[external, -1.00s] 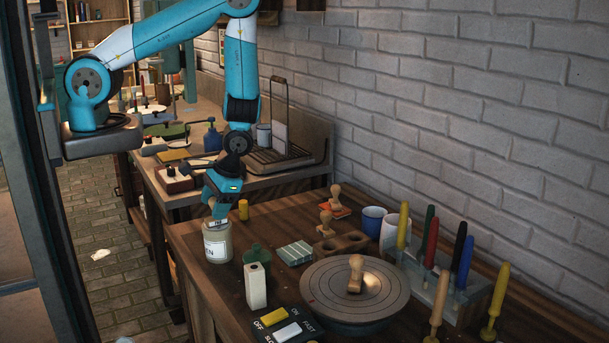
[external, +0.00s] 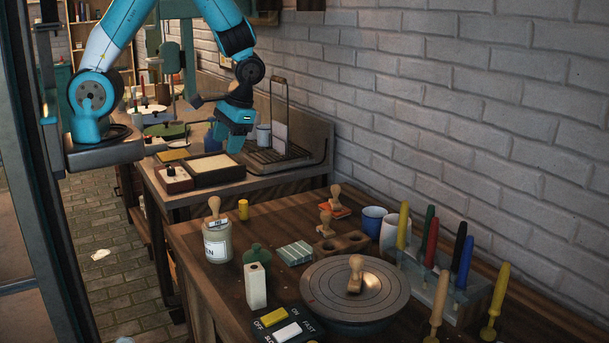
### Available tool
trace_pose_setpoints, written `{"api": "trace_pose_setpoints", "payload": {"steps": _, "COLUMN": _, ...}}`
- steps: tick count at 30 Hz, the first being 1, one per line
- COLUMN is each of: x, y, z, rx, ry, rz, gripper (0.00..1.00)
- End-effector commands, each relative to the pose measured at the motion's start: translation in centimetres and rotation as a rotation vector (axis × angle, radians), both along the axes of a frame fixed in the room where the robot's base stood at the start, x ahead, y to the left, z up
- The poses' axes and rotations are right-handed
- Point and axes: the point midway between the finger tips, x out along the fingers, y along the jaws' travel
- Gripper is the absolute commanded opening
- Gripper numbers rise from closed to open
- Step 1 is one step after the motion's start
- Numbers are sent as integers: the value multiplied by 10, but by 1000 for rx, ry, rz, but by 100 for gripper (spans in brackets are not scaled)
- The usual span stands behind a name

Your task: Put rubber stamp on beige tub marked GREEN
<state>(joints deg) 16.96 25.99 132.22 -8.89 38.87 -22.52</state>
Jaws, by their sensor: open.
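A beige tub (external: 217,246) with a white label, of which the letters "EN" show, stands upright at the left edge of the wooden table. A rubber stamp (external: 214,208) with a wooden handle stands upright on top of the tub, handle up. My gripper (external: 224,143) is open and apart from the stamp, up and behind it over the back bench. Its fingertips are small and partly hard to make out. Nothing shows between them.
Other stamps stand on the round wheel (external: 325,287), by the wooden holder (external: 342,243) and on an orange pad (external: 340,211). A yellow cylinder (external: 243,209), green bottle (external: 257,256) and white block (external: 256,286) stand near the tub.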

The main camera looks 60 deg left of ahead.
Motion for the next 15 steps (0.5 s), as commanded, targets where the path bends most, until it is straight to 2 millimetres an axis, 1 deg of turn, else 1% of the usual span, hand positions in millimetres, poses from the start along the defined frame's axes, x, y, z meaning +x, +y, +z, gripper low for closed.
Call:
{"api": "trace_pose_setpoints", "payload": {"steps": 1, "x": 2, "y": 24, "z": 23, "rx": 4, "ry": -53, "rz": 44, "gripper": 57}}
{"api": "trace_pose_setpoints", "payload": {"steps": 2, "x": 2, "y": 40, "z": 36, "rx": 11, "ry": -83, "rz": 68, "gripper": 57}}
{"api": "trace_pose_setpoints", "payload": {"steps": 3, "x": -2, "y": 62, "z": 54, "rx": 24, "ry": -123, "rz": 100, "gripper": 57}}
{"api": "trace_pose_setpoints", "payload": {"steps": 4, "x": -7, "y": 78, "z": 67, "rx": 36, "ry": -152, "rz": 126, "gripper": 57}}
{"api": "trace_pose_setpoints", "payload": {"steps": 5, "x": -12, "y": 94, "z": 79, "rx": 48, "ry": -179, "rz": 152, "gripper": 57}}
{"api": "trace_pose_setpoints", "payload": {"steps": 6, "x": -22, "y": 113, "z": 94, "rx": 67, "ry": -213, "rz": 185, "gripper": 57}}
{"api": "trace_pose_setpoints", "payload": {"steps": 8, "x": -40, "y": 139, "z": 114, "rx": 99, "ry": -260, "rz": 233, "gripper": 57}}
{"api": "trace_pose_setpoints", "payload": {"steps": 9, "x": -52, "y": 153, "z": 125, "rx": 119, "ry": -286, "rz": 264, "gripper": 57}}
{"api": "trace_pose_setpoints", "payload": {"steps": 12, "x": -81, "y": 178, "z": 146, "rx": 164, "ry": -334, "rz": 324, "gripper": 57}}
{"api": "trace_pose_setpoints", "payload": {"steps": 15, "x": -101, "y": 191, "z": 156, "rx": 195, "ry": -359, "rz": 362, "gripper": 57}}
